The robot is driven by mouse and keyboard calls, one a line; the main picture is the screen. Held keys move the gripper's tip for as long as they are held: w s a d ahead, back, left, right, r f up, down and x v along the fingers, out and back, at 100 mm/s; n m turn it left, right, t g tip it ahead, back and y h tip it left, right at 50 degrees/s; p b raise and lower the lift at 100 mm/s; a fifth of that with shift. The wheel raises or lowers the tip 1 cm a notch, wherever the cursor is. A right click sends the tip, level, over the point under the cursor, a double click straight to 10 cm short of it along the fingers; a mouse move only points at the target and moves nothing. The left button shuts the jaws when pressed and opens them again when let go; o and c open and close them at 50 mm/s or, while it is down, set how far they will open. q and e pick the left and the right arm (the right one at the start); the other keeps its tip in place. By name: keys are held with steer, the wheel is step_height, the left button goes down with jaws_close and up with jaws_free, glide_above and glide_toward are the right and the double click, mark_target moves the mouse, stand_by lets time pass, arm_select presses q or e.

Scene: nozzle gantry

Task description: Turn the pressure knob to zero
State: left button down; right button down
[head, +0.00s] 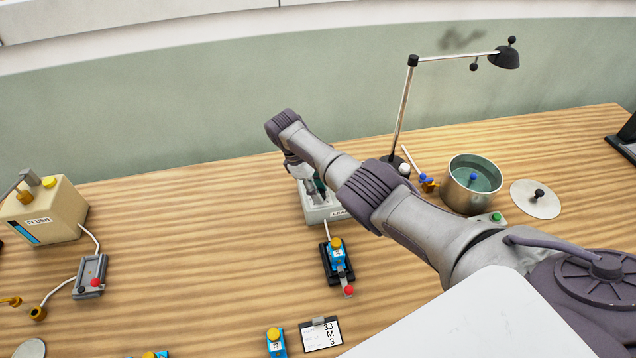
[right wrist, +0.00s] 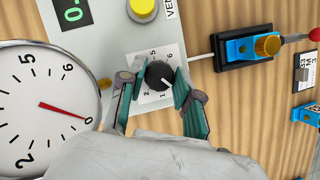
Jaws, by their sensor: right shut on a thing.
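The black pressure knob (right wrist: 159,75) sits on a white dial plate with numerals on a pale panel (right wrist: 112,45). The pale unit (head: 318,213) also shows in the head view, largely covered by my right arm. My right gripper (right wrist: 158,84) is shut on the knob, one teal finger on each side. A round gauge (right wrist: 40,75) at the left of the right wrist view has a red needle near the 0 mark. A green-digit display (right wrist: 70,12) is cut off by the top edge; its reading starts with 0. My left gripper is not in view.
A yellow button (right wrist: 143,8) is close to the knob. A blue clamp device (head: 337,252) with a red-tipped lever stands in front. A lamp (head: 401,110), metal pot (head: 452,193) and lid (head: 537,199) stand to the right, a FLUSH box (head: 55,210) at left.

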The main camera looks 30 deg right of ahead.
steer(key=shift+n+p, duration=0.45)
steer(key=shift+n, duration=0.15)
steer(key=c, duration=0.8)
jaws_free()
steer(key=shift+t, duration=0.3)
steer(key=shift+a+r, duration=0.1)
steer(key=shift+r, duration=0.15)
steer(key=v, duration=1.1)
steer(key=shift+a, duration=0.2)
steer(key=shift+w+r, duration=0.1)
